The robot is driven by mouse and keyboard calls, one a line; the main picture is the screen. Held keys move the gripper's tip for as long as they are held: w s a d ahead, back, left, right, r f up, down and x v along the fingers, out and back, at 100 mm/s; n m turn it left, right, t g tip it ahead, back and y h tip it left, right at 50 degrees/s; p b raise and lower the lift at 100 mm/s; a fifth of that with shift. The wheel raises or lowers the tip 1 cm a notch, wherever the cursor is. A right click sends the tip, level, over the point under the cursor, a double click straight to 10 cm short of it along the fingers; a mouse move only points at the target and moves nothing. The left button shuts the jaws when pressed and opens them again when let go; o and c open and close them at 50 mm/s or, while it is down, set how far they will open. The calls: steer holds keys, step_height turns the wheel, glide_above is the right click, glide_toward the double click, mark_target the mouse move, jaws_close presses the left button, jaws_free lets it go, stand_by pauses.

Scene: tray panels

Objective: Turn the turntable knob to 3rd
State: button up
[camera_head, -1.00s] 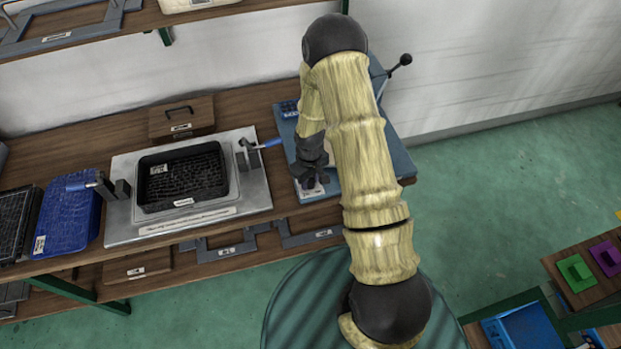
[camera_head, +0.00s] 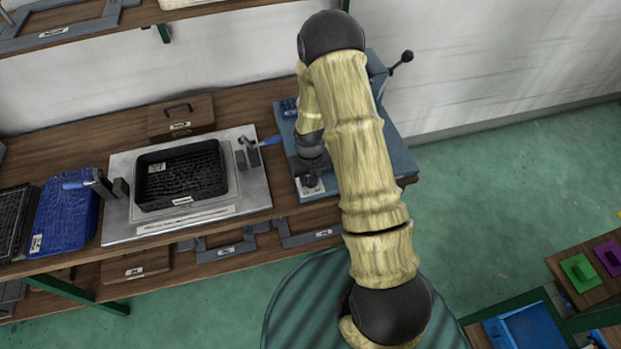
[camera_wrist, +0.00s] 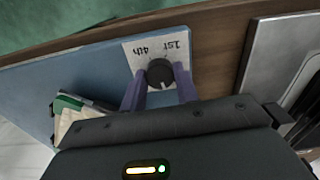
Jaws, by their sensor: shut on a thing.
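The knob (camera_wrist: 158,72) is round and dark, with a light pointer mark on its side facing my palm. It sits on a white label plate (camera_wrist: 141,53) on the blue turntable unit (camera_wrist: 85,82). "1st" and "4th" read upside down on the plate; the other marks are hidden by my gripper. My gripper (camera_wrist: 159,80) has its two purple fingers on either side of the knob, shut on it. In the head view my gripper (camera_head: 311,178) is at the front left corner of the blue unit (camera_head: 398,152), partly behind my arm.
A metal fixture (camera_head: 124,222) with a black tray (camera_head: 150,203) stands to the left on the wooden bench. A blue-handled clamp (camera_head: 268,143) is close left of my gripper. A black-knobbed lever (camera_head: 403,58) sticks up at the unit's back right. A blue tray (camera_head: 66,215) lies farther left.

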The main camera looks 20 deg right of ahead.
steer(key=m+b, duration=0.1)
steer(key=m, duration=0.3)
steer(key=shift+m, duration=0.3)
steer(key=m, duration=0.4)
steer(key=shift+m, duration=0.4)
steer(key=o, duration=1)
steer(key=shift+c, duration=0.2)
steer(key=shift+r, duration=0.1)
step_height(320, 180, up, 17)
steer(key=b, duration=0.1)
steer(key=shift+r, duration=0.1)
